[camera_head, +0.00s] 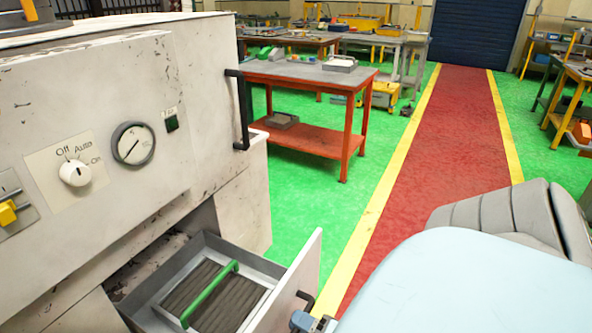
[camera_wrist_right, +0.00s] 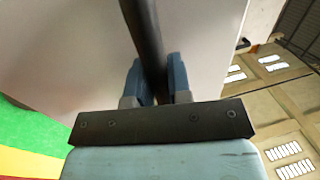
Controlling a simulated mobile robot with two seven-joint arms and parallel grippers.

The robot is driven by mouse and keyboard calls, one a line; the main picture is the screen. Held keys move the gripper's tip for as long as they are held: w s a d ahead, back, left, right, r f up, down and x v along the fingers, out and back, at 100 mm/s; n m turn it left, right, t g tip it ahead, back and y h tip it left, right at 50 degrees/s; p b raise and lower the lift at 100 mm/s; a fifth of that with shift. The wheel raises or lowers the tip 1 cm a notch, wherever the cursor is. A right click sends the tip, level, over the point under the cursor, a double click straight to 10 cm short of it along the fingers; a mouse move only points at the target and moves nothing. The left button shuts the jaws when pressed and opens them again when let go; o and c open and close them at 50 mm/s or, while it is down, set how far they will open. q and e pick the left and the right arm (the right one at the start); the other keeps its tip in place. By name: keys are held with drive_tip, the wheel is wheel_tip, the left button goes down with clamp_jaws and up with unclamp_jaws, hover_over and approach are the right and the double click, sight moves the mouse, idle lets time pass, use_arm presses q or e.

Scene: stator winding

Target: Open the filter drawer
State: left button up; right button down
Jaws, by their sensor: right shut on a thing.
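The filter drawer (camera_head: 308,265) sticks out of the lower part of the white machine. A dark pleated filter with a green bar handle (camera_head: 212,292) lies inside it. My right gripper (camera_head: 310,318) is at the dark drawer handle (camera_head: 305,301) on the outside of the drawer front. In the right wrist view, the blue fingers of my right gripper (camera_wrist_right: 156,80) are shut on the dark bar of the handle (camera_wrist_right: 142,30), one on each side. My left gripper is not in view.
The white machine (camera_head: 215,80) carries a knob (camera_head: 75,173), a gauge (camera_head: 133,143) and a dark vertical handle (camera_head: 241,110). An orange table (camera_head: 310,150) stands behind. A red walkway (camera_head: 440,140) with yellow edges runs clear towards a dark shutter door (camera_head: 465,28).

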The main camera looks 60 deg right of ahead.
drive_tip(key=c, duration=1.2)
unclamp_jaws()
drive_tip(key=shift+o, duration=0.7)
drive_tip(key=shift+s+f, duration=0.1)
drive_tip(key=shift+s, duration=0.25)
drive_tip(key=v, duration=1.3)
drive_tip(key=shift+b, duration=0.3)
drive_tip(key=shift+d, duration=0.1)
drive_tip(key=shift+s, duration=0.15)
